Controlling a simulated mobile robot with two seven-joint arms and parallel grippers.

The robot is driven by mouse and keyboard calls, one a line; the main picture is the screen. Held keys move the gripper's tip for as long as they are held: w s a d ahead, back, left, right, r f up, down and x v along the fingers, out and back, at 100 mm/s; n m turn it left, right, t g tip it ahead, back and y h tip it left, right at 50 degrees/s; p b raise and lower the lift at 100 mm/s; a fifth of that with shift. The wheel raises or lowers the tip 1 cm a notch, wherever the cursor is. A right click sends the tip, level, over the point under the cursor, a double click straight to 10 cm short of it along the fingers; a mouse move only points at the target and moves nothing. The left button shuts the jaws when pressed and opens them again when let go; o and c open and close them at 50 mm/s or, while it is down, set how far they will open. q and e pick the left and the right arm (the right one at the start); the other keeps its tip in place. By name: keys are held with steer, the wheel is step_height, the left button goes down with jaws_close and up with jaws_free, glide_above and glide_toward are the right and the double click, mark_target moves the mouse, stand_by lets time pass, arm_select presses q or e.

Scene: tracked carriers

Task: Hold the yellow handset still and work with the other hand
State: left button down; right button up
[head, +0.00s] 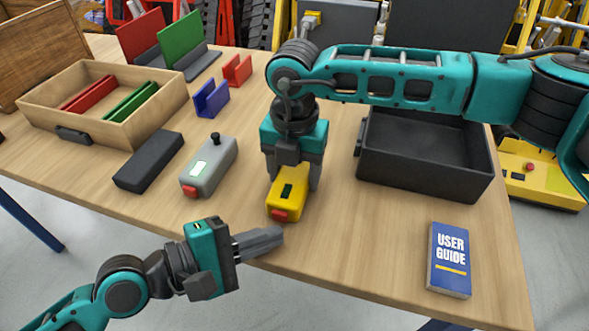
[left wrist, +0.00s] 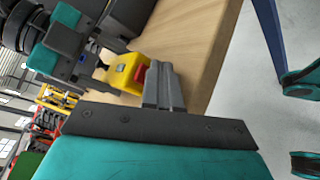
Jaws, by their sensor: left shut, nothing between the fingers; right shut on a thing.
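The yellow handset (head: 298,200) lies on the table near its front edge, with a dark screen and a red button (head: 280,214) at its near end. My right gripper (head: 294,180) comes down from above and is shut on the handset, covering its far part. My left gripper (head: 277,236) is shut and empty, in front of and just below the handset in the head view. In the left wrist view, its closed fingers (left wrist: 163,85) point toward the handset (left wrist: 122,73) and its red button (left wrist: 140,74); whether they touch it is unclear.
A grey handset (head: 220,160) and a dark block (head: 150,162) lie to the left. A wooden tray (head: 140,128) with red and green pieces stands further left. Blue (head: 210,100) and red (head: 237,70) brackets are behind. A black bin (head: 425,178) and a user guide (head: 449,258) are right.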

arm_select(q)
steer(key=s+a, duration=0.1)
steer(key=s, duration=0.4)
steer(key=shift+s+a, duration=0.4)
arm_select(e)
steer(key=o, duration=1.3)
steer(key=shift+r, duration=0.1)
